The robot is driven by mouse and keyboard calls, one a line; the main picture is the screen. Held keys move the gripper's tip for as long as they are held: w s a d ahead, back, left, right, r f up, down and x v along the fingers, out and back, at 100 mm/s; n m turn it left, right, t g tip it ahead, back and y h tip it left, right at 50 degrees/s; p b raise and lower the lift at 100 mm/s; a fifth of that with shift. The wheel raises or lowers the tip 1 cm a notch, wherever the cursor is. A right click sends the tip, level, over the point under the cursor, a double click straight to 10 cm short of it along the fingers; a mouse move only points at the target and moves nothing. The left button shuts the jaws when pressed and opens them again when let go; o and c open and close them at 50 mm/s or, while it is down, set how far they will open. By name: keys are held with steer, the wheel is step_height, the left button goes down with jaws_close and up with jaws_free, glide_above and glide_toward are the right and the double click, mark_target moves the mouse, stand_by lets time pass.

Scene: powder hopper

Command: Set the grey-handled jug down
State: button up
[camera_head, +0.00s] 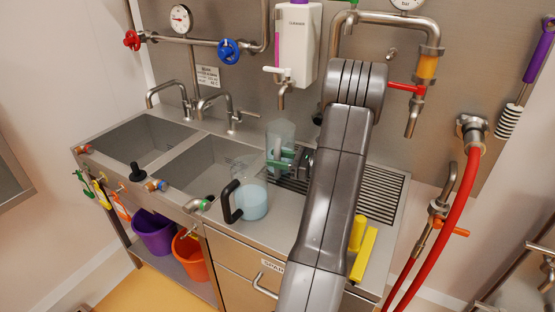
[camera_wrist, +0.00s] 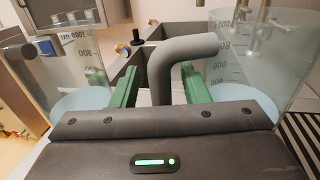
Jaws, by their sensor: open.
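The grey-handled jug (camera_head: 282,132) is clear and stands upright at the back of the counter, by the drainboard. In the wrist view its clear, marked wall (camera_wrist: 250,65) is at the right, with pale blue liquid low inside. Its bent grey handle (camera_wrist: 182,58) comes down between the green fingers. My gripper (camera_head: 282,163) is open around that handle, with a gap visible beside it in the wrist view (camera_wrist: 157,85). The jug's base is largely hidden by my gripper, so its contact with the counter cannot be seen clearly.
A second jug (camera_head: 252,200) with a black handle and pale blue liquid stands in front; it shows at left in the wrist view (camera_wrist: 75,65). Sink basins (camera_head: 140,138) lie left. A white dispenser (camera_head: 297,45) hangs behind. A yellow object (camera_head: 363,252) lies right of my arm.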

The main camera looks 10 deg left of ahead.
steer(key=s+d+b, duration=0.2)
steer(key=d, duration=0.9)
steer(key=shift+s+d, duration=0.15)
steer(key=shift+d, duration=0.25)
